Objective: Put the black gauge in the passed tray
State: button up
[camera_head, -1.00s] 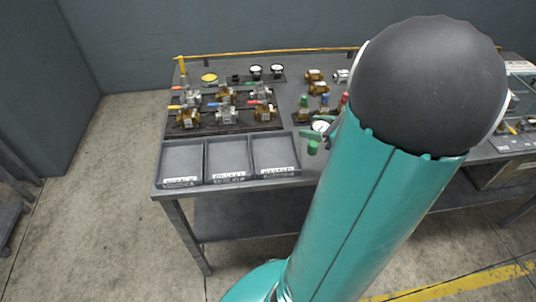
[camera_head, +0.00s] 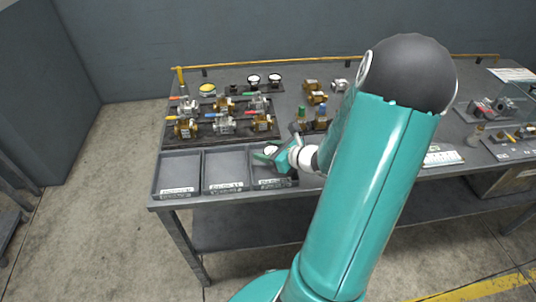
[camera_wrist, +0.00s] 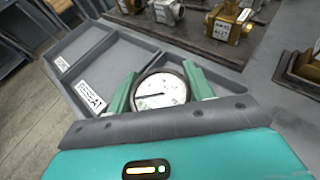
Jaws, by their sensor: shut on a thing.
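My gripper (camera_head: 266,156) is at the right-hand grey tray (camera_head: 285,183), at the table's front edge. It is shut on a round gauge with a white dial and dark rim; the gauge (camera_wrist: 160,91) sits between the green fingers (camera_wrist: 160,78) in the wrist view. The gauge appears over the right-hand tray; whether it touches the tray floor cannot be told. The middle tray's label reads "RESEAT" (camera_wrist: 92,97) in the wrist view. The right-hand tray's label is too blurred to read in the head view and is hidden in the wrist view.
The middle tray (camera_head: 225,165) and left tray (camera_head: 180,170) look empty. Behind them, several brass and steel valves stand on a dark board (camera_head: 205,133). More gauges (camera_head: 264,79) stand at the back. Fittings (camera_head: 312,122) stand right of the valve board, near my arm.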

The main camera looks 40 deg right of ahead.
jog(key=shift+f, duration=0.85)
jog(key=shift+f, duration=0.1)
jog(key=o, duration=1.1)
jog(key=shift+c, duration=0.2)
